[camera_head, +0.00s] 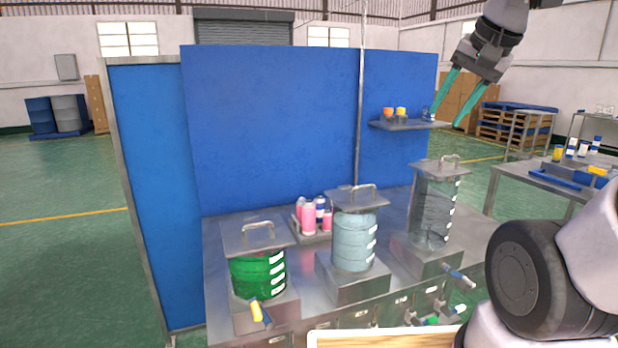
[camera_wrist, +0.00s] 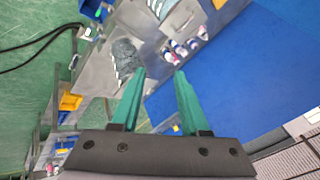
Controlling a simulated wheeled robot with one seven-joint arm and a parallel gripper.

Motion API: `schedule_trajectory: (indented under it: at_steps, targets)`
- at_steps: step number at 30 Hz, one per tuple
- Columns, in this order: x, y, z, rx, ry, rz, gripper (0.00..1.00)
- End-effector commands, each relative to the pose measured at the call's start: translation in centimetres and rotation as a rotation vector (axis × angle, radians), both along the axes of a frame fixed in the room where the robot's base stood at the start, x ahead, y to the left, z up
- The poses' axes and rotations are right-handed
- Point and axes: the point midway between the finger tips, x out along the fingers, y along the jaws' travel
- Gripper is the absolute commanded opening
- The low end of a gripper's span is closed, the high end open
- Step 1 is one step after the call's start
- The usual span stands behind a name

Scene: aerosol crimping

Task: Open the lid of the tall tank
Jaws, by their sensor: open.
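The tall tank (camera_head: 432,212) is a clear cylinder with dark grey contents, standing on a metal block at the right end of the steel bench. Its flat metal lid (camera_head: 441,169) lies on top, closed, with an arched handle (camera_head: 450,159). My gripper (camera_head: 449,119) has two green fingers spread apart and pointing down. In the head view it appears above the lid, apart from it, with nothing between the fingers. The fingers also show in the wrist view (camera_wrist: 161,72), empty. A grey patterned shape there (camera_wrist: 125,56) seems to be the tall tank; its lid is hard to make out.
A pale blue tank (camera_head: 354,240) and a green tank (camera_head: 257,274), both lidded, stand left on the bench (camera_head: 218,262). Pink bottles (camera_head: 308,218) stand behind. A blue partition (camera_head: 270,120) backs the bench. A small shelf (camera_head: 408,125) with cups is close to my gripper.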

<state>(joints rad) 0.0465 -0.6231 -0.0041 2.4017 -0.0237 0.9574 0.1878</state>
Motion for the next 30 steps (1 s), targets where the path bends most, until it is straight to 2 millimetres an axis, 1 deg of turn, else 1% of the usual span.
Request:
schedule_trajectory:
  at_steps: [1,4,5,6,8,11,14,17,20,24,26,27,29,30]
  targets:
    - [-1.3,0.6,-0.3,-0.029,-0.032,0.063,0.45]
    - [-2.8,1.2,-0.8,-0.078,-0.071,0.154,0.45]
    - [-3.0,1.3,-0.9,-0.087,-0.078,0.170,0.37]
    - [-3.3,1.4,-1.0,-0.098,-0.087,0.189,0.22]
    - [-3.5,1.4,-1.1,-0.106,-0.092,0.202,0.00]
    - [-3.5,1.5,-1.1,-0.108,-0.094,0.207,0.00]
    - [-3.0,1.3,-1.0,-0.088,-0.080,0.172,0.00]
    - [-1.4,0.6,-0.6,-0.016,-0.034,0.043,0.00]
    - [1.5,-0.6,-0.3,0.112,0.044,-0.194,0.00]
    - [6.5,-3.4,-0.3,0.321,0.168,-0.619,0.00]
    - [8.6,-4.8,-0.7,0.408,0.214,-0.808,0.00]
    - [10.1,-5.8,-1.0,0.463,0.245,-0.935,0.00]
    - [12.1,-7.4,-1.7,0.544,0.285,-1.124,0.00]
    - [13.4,-8.5,-2.2,0.594,0.310,-1.248,0.00]
